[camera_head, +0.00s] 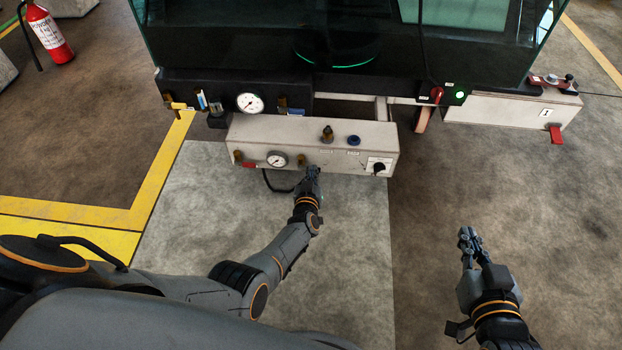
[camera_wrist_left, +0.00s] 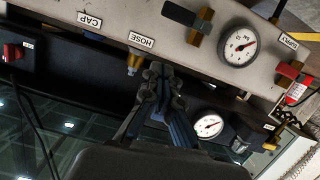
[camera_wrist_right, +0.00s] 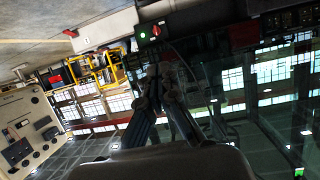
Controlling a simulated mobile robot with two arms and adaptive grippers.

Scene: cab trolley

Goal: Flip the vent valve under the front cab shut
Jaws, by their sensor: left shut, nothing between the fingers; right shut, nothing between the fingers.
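The white valve box (camera_head: 365,140) sits under the front cab (camera_head: 330,30). Its front face has a red-handled valve (camera_head: 250,165), a gauge (camera_head: 278,160) and a brass valve (camera_head: 301,160). In the left wrist view the brass valve has a black lever (camera_wrist_left: 185,15) beside the gauge; the red lever (camera_wrist_left: 290,70) is near the SUPPLY label. I see no label reading vent. My left gripper (camera_head: 314,173) is shut and empty at the box's front lower edge, near the HOSE fitting (camera_wrist_left: 134,62); contact is unclear. My right gripper (camera_head: 467,235) is shut and empty over the floor.
A black knob (camera_head: 379,167) is at the box's right end. Another gauge (camera_head: 250,103) and small valves are behind on the cab's underside. A white side box with a red tab (camera_head: 556,134) is at right. A fire extinguisher (camera_head: 48,34) stands far left. Floor around my right gripper is clear.

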